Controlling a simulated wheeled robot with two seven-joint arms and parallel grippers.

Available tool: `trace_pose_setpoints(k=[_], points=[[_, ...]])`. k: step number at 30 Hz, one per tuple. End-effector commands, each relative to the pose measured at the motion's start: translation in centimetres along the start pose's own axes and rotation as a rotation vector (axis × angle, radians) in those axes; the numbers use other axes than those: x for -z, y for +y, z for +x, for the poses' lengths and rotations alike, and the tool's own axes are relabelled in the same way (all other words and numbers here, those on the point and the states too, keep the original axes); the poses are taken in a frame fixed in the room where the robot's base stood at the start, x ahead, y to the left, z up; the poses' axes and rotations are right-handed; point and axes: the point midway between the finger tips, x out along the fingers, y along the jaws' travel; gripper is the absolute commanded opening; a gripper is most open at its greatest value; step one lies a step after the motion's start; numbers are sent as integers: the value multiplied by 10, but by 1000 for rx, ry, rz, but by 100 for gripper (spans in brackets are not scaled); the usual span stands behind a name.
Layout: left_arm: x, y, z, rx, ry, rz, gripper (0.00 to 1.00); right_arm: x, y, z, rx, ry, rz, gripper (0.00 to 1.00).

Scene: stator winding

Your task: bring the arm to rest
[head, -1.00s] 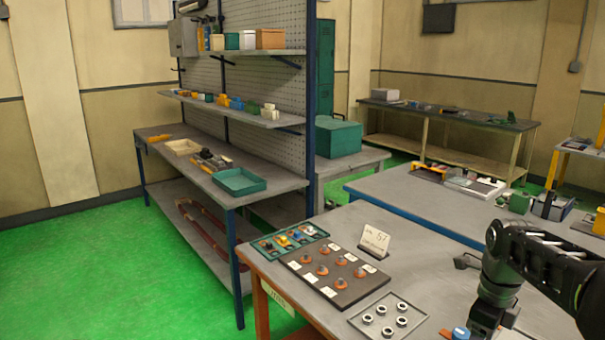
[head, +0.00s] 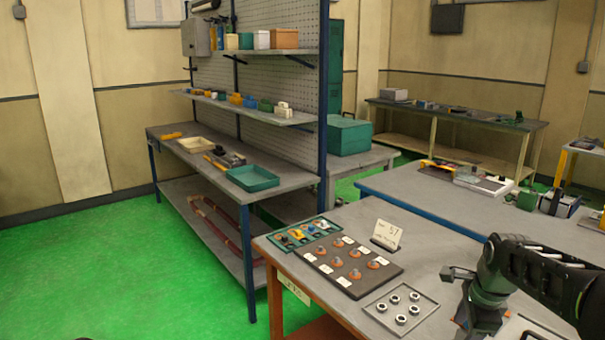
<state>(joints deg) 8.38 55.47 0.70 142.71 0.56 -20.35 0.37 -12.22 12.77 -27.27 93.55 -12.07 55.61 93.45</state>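My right arm comes in from the right edge in the head view, black and bent over the near table (head: 431,237). A small grey end part, which looks like my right gripper (head: 449,274), points left above the tabletop, to the right of the ring tray. It is too small and dark to tell whether its fingers are open or shut. I see nothing held in it. My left gripper is out of view.
The near table holds a dark board (head: 347,267) with several orange-based parts, a green tray (head: 283,240) of small parts, a number card (head: 388,235) and a grey tray (head: 383,311) with several rings. A shelf rack (head: 214,178) stands at left. Green floor (head: 90,270) is clear.

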Motion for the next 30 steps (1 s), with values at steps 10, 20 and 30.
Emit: trace_pose_setpoints(k=[10, 20, 30], points=[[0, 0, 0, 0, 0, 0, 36, -113, 44, 152, 199, -73, -980, 61], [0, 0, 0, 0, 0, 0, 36, -183, 268, 277, 201, -220, -1626, 61], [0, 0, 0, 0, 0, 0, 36, -194, 420, 285, 22, -470, -1602, 61]])
